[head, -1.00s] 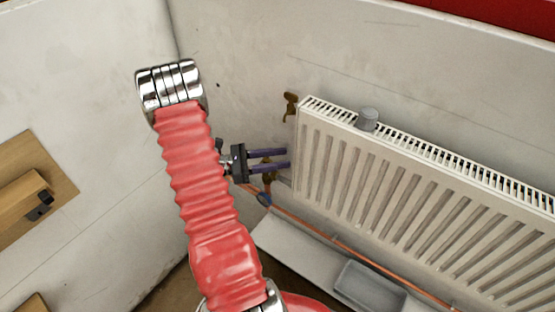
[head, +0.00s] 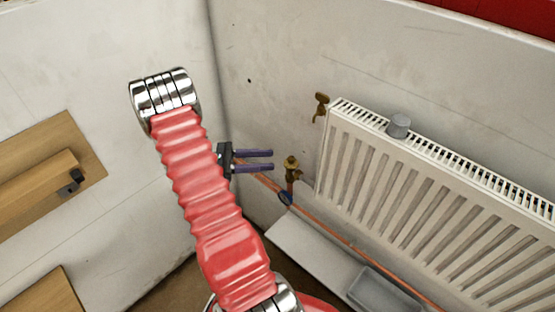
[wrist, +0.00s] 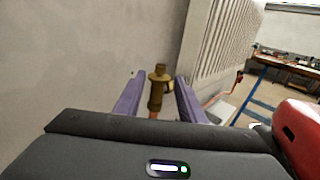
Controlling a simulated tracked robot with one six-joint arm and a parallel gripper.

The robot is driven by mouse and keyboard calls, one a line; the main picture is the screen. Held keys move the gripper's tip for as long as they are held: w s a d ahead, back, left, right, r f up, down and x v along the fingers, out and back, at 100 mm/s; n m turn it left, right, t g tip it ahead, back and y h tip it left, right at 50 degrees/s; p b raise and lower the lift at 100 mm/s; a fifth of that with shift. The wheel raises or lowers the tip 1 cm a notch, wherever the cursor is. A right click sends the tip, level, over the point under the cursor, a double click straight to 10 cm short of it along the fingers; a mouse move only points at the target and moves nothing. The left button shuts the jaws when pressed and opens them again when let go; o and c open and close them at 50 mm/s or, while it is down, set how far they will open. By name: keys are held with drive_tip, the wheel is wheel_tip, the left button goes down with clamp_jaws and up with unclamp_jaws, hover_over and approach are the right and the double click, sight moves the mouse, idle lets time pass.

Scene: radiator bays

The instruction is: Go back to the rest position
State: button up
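My gripper (head: 271,160) has two purple fingers held apart with nothing between them in the head view. It points right, toward a brass valve (head: 291,166) that stands on the copper pipe. The fingertips are a little left of the valve, with a visible gap. In the wrist view, the same valve (wrist: 157,90) shows upright between the lines of the two fingers, beyond them. My red-sleeved arm reaches up from the bottom of the head view and hides part of the corner behind it.
A white radiator (head: 440,170) hangs on the right wall, with a brass tap (head: 321,107) at its upper left and a grey cap (head: 399,125) on top. A copper pipe (head: 340,232) runs below. A grey tray (head: 375,290) lies under it. Wooden boards (head: 45,175) are on the left wall.

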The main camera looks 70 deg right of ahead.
drive_tip(key=shift+w+a, duration=0.3)
drive_tip(key=shift+w, duration=0.3)
idle(0.3)
